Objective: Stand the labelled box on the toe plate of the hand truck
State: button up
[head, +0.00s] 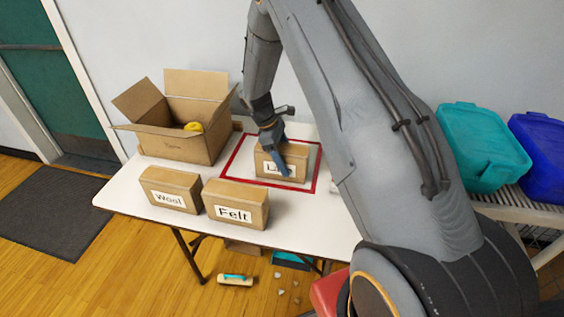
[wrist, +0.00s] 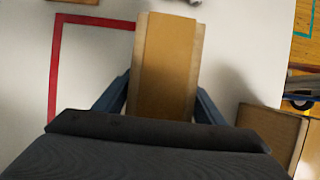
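The box with a label beginning with "L" (head: 266,157) stands inside the red outline on the white table; my gripper hides the rest of its word. In the wrist view its brown top (wrist: 167,65) lies between my gripper's two blue fingers (wrist: 164,95). One finger runs along each side, close against it. I cannot tell whether they press on it. In the head view my gripper (head: 277,160) reaches down over the box. A small wheel with blue-grey parts (wrist: 300,102) shows at the wrist view's right edge; it may belong to the hand truck. No toe plate is clearly visible.
Boxes marked Wool (head: 169,188) and Felt (head: 236,204) stand at the table's front. An open carton (head: 180,145) with something yellow stands behind them. Teal (head: 484,146) and blue (head: 542,155) bins are at right. A brush-like thing (head: 235,280) lies on the floor.

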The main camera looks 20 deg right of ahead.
jog(key=c, duration=1.1)
jog(key=shift+r, duration=0.1)
jog(key=shift+c, duration=0.2)
